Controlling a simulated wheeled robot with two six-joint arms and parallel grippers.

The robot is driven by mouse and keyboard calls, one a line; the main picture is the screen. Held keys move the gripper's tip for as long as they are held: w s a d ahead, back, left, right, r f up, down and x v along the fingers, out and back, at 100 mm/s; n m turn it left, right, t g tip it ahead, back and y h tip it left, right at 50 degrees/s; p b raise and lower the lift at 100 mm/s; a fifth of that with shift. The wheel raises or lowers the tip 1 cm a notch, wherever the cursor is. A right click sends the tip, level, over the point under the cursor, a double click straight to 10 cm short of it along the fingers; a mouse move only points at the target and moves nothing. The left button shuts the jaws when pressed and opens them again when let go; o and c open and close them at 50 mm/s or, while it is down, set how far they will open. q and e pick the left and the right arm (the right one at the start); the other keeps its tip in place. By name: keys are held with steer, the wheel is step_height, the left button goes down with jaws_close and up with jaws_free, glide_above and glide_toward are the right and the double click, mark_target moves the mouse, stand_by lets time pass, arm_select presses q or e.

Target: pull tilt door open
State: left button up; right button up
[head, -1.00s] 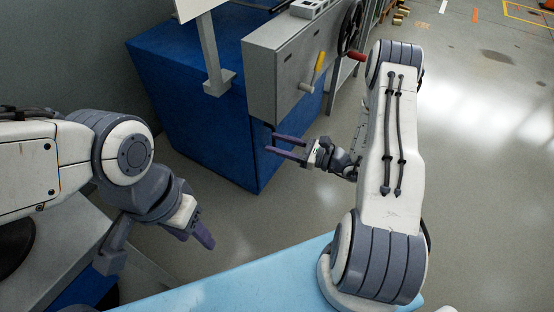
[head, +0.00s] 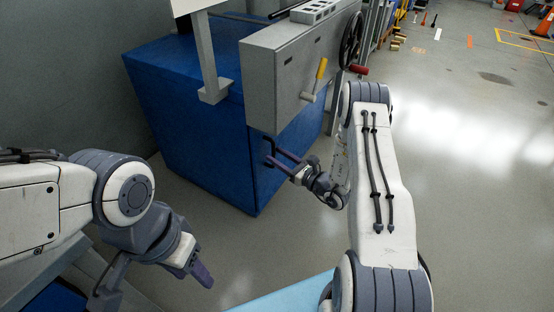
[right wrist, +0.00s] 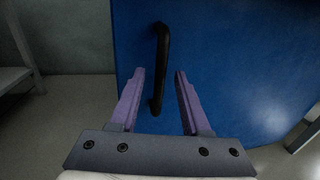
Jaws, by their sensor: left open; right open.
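The tilt door is the blue front panel (right wrist: 230,60) of a blue cabinet, shown in the head view as its right-hand face (head: 264,183). It looks closed. A black upright bar handle (right wrist: 161,45) is on it. My right gripper (head: 268,152) is open in front of the door. In the right wrist view its purple fingers (right wrist: 160,74) stand on either side of the handle's lower part. Whether they touch it cannot be told. My left gripper (head: 205,275) is open and empty, low at the left, away from the cabinet.
A grey post (head: 206,55) stands on the cabinet top. Open floor (head: 480,180) lies to the right.

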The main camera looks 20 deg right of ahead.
steer(key=shift+w+a, duration=0.1)
steer(key=shift+w, duration=0.15)
jaws_close()
stand_by(1.4)
